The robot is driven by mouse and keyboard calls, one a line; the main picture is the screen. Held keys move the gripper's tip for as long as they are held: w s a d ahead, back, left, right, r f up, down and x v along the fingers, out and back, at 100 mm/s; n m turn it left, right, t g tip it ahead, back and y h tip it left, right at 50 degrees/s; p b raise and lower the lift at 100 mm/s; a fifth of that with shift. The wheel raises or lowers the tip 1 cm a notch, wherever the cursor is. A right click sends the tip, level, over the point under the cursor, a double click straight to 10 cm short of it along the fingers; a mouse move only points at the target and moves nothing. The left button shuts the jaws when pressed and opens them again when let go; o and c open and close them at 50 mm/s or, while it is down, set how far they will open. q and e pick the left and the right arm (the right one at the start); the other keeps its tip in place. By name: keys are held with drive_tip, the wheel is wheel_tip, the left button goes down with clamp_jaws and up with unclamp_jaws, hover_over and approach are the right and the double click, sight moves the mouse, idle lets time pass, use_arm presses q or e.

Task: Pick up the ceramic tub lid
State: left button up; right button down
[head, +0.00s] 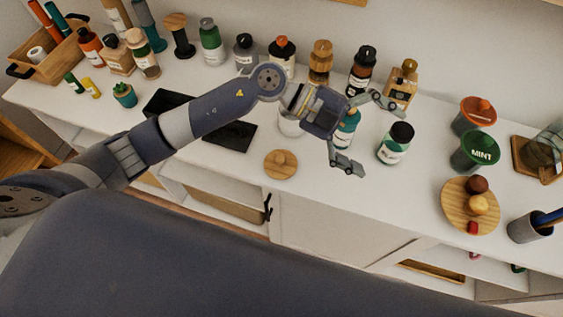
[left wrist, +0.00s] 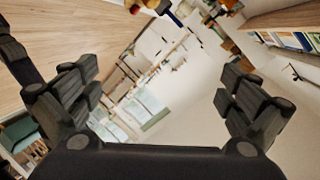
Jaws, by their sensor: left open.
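A round wooden lid with a small knob (head: 281,164), which looks like the ceramic tub lid, lies near the front edge of the white counter. A white tub (head: 289,126) stands just behind it, partly hidden by my left arm. My left gripper (head: 372,137) is open and empty, to the right of the lid and above the counter, with its fingers pointing right. In the left wrist view my left gripper (left wrist: 158,85) shows its fingers wide apart with nothing held between them. The lid cannot be made out in that view. My right gripper is not in view.
Several bottles, such as a green one (head: 211,42), line the back of the white counter (head: 335,200). A white-green bottle (head: 395,144) stands close to my left gripper. A dark tray (head: 228,136) lies left of the lid. A wooden board (head: 457,208) is at right.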

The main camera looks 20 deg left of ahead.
use_arm(q)
drive_tip(key=w+a+f+g+y, duration=0.1)
drive_tip(key=a+f+y, duration=0.5)
drive_tip(key=a+f, duration=0.15)
drive_tip(key=n+y, duration=0.2)
drive_tip(key=y, duration=0.5)
approach(280, 158)
drive_tip(key=shift+h, duration=0.3)
drive_tip(key=p+x, duration=0.1)
drive_tip(key=x, duration=0.4)
drive_tip(key=shift+a, duration=0.2)
drive_tip(key=shift+s+f+p, duration=0.15)
drive_tip(key=shift+f+p, duration=0.2)
drive_tip(key=shift+p, duration=0.1)
drive_tip(key=p+x, duration=0.1)
drive_tip(key=x, duration=0.2)
drive_tip(key=shift+d+f, duration=0.15)
drive_tip(key=shift+f, duration=0.6)
drive_tip(key=shift+c, duration=0.2)
